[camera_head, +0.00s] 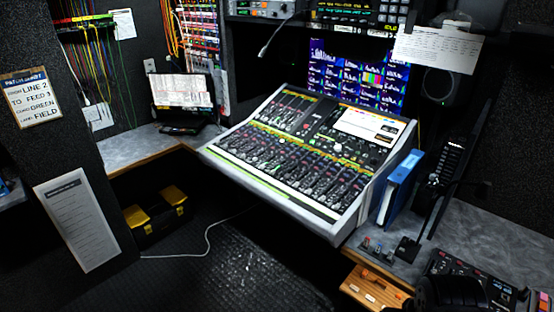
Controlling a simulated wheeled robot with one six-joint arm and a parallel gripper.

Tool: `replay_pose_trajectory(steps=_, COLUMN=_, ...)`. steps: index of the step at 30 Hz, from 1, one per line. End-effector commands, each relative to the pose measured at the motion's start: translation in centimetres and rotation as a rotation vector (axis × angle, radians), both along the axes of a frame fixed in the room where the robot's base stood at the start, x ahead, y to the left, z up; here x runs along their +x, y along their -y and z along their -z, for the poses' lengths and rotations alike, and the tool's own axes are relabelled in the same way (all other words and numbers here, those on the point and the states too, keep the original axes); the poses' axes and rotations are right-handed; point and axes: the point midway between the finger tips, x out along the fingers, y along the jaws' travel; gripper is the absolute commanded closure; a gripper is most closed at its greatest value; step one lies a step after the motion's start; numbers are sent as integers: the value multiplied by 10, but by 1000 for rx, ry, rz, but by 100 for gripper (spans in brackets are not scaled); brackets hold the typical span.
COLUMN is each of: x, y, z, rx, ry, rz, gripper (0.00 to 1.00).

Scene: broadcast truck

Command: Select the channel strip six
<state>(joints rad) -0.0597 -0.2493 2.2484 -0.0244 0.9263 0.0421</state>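The mixing console (310,155) stands in the middle of the view on the grey desk, tilted toward the open floor. Its lower half carries a row of channel strips (290,172) with faders, knobs and small lit buttons. Strip numbers are too small to read, so I cannot tell which one is strip six. A bright screen (368,124) sits at the console's upper right, with more strips at its upper left. My gripper is not in view.
Blue binders (401,185) stand close against the console's right side. A black stand (432,210) rises beside them. A yellow-and-black toolbox (157,214) and a white cable (208,240) lie on the floor at left. The dark floor before the console is mostly clear.

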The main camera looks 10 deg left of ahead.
Motion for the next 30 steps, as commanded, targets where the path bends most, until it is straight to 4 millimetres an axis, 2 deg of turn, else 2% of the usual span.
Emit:
replay_pose_trajectory(steps=4, x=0, y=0, z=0, rx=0, ry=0, rz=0, gripper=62)
replay_pose_trajectory(steps=18, x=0, y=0, z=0, rx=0, ry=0, rz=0, gripper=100)
replay_pose_trajectory(steps=30, x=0, y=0, z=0, rx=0, ry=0, rz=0, gripper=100)
